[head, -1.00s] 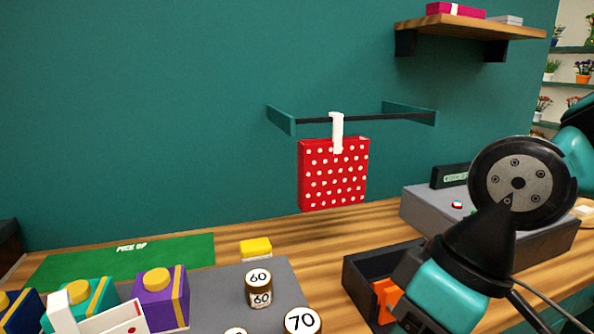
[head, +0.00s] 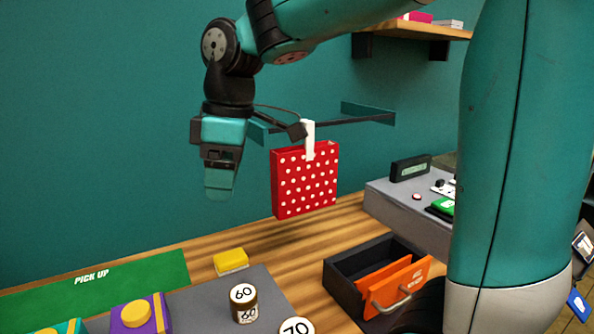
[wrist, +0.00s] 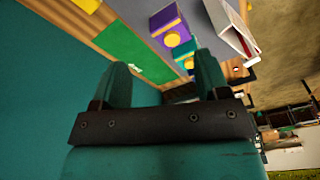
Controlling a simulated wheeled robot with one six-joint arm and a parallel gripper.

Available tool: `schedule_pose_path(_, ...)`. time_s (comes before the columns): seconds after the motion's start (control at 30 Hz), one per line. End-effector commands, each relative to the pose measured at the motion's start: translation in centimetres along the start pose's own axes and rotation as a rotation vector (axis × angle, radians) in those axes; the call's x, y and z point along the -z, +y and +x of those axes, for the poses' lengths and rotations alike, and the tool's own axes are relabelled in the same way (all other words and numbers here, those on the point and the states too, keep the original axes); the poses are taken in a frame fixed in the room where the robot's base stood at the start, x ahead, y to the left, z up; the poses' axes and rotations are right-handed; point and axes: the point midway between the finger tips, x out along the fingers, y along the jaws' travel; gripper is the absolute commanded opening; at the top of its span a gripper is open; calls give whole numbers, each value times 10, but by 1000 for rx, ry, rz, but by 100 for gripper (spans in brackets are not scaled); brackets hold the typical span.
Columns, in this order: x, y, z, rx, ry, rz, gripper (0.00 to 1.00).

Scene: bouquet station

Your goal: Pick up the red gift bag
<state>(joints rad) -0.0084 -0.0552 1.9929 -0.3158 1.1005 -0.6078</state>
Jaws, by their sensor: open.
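The red gift bag (head: 305,188) with white dots hangs upright from a dark rail (head: 345,121) on the teal wall by a white strap (head: 309,139). My gripper (head: 219,190) is to the left of the bag in the head view, pointing down, apart from it and at about the height of its upper half. In the wrist view its two teal fingers (wrist: 163,88) stand apart with nothing between them. The bag does not show in the wrist view.
Below are a green PICK UP mat (head: 95,283), a yellow block (head: 231,261), a purple box (head: 140,313) and weights marked 60 (head: 244,304) and 70 (head: 296,328). An open drawer (head: 375,265) and grey console (head: 410,208) stand to the right. A shelf (head: 420,31) is above.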

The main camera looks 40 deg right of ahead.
Motion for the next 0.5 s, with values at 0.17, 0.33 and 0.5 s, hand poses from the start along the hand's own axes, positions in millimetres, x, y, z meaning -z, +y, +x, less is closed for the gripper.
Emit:
schedule_pose_path(0.17, -22, 124, -105, -54, -105, -156, 69)
schedule_pose_path(0.33, -70, 195, -179, -30, -162, -283, 69)
schedule_pose_path(0.5, -107, 224, -221, -1, -169, -369, 69)
